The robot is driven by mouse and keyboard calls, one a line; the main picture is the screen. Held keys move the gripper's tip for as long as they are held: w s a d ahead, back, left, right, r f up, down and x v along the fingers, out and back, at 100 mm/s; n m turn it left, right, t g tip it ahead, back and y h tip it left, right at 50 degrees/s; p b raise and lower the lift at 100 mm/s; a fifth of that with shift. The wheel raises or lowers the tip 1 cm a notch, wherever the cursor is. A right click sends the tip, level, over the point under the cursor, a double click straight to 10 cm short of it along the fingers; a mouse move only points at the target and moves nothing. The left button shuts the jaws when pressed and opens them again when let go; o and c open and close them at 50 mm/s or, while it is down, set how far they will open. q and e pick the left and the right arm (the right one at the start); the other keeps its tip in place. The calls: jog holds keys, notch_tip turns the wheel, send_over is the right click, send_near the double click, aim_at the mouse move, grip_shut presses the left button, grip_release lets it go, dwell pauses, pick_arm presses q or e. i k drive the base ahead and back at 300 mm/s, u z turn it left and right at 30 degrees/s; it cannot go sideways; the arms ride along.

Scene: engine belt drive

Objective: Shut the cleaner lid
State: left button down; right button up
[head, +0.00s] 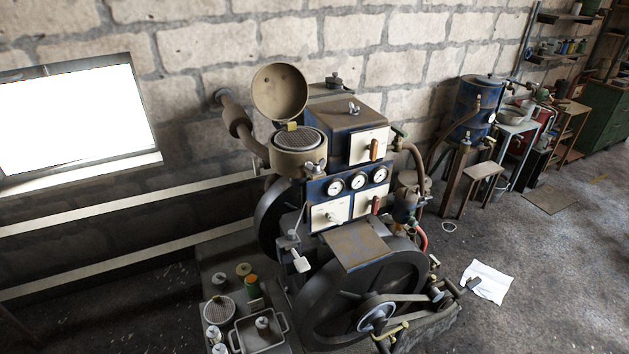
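The cleaner lid (279,92) is a round tan cover standing open, tilted up behind the air cleaner. The cleaner bowl (298,163) is a round tan can on the upper left of the engine. A grey mesh filter (298,141) shows in its open top. A small yellowish piece (292,126) sits at the rear rim, by the base of the lid. Neither of my grippers is in the head view.
Right of the cleaner stands a blue and cream engine box (366,140) with gauges below. A pipe (236,121) runs behind left. A tray (262,330) and several small parts lie at the lower left. Large flywheels flank the engine. Air above the cleaner is clear.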

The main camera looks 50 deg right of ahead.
aim_at(280, 90)
jog(key=z, duration=1.6)
